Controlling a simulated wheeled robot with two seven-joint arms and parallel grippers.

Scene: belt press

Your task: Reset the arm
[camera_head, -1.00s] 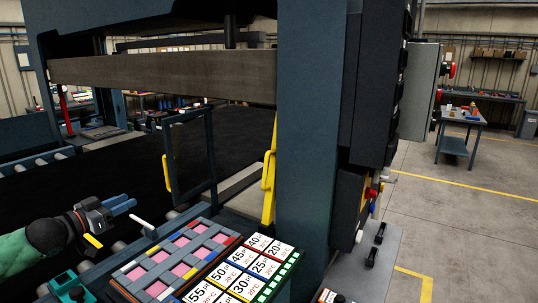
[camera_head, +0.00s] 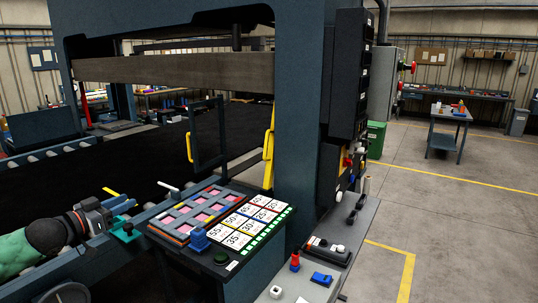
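My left arm, with a green sleeve, comes in from the left edge. Its dark gripper (camera_head: 125,206) points right, with its blue fingers close together and nothing seen between them. It is over the near rail of the press, just behind a teal clamp (camera_head: 125,231) in the picture; I cannot tell if they touch. A yellow lever (camera_head: 112,192) shows just above the gripper. My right arm and gripper are out of view.
A tilted panel (camera_head: 289,212) with pink tiles and number cards stands right of the gripper. A white-tipped lever (camera_head: 168,187) is between them. The press column (camera_head: 302,120) rises behind. Open floor (camera_head: 450,215) lies to the right.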

